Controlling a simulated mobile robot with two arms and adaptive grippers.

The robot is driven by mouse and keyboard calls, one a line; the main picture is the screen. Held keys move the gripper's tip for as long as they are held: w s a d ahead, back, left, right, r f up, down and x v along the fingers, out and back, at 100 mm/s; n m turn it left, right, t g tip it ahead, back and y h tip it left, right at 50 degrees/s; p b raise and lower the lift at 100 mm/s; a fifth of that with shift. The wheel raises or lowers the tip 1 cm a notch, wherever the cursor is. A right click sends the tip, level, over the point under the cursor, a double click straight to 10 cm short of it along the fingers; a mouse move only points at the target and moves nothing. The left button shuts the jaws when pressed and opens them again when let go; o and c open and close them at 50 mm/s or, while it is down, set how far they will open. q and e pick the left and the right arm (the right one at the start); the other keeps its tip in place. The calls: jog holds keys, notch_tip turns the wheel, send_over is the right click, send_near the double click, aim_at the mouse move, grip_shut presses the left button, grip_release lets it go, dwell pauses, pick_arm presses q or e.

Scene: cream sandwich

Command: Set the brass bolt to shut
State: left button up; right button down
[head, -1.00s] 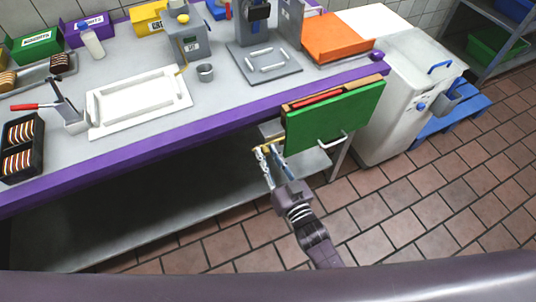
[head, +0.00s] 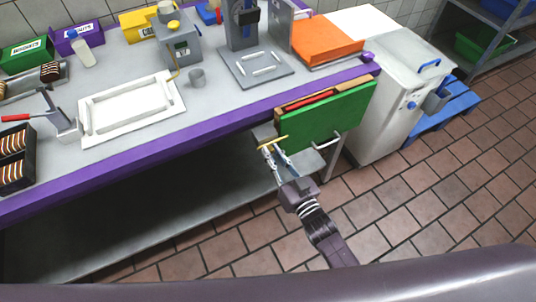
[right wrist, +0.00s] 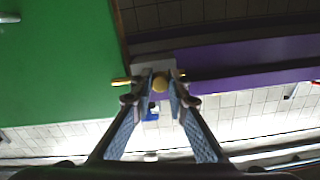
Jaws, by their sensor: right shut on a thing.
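The brass bolt (head: 272,142) is a thin yellow rod on a grey bracket below the purple counter edge, at the left side of the green drawer front (head: 325,112). In the right wrist view its round knob (right wrist: 160,83) sits between my fingertips. The fingers hide part of the rod. My left gripper is not in view.
A metal bar handle (head: 327,143) stands out from the green front. A red item (head: 312,97) shows at its top. The steel counter (head: 215,95) above holds a white tray (head: 132,107) and a grey machine (head: 240,25).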

jog(key=shift+d, duration=0.2)
jog(key=c, duration=1.8)
grip_release()
jog(key=shift+d, duration=0.1)
jog(key=shift+c, duration=0.2)
jog(key=shift+s+d, duration=0.1)
jog(key=shift+s, duration=0.35)
jog(key=v, duration=1.1)
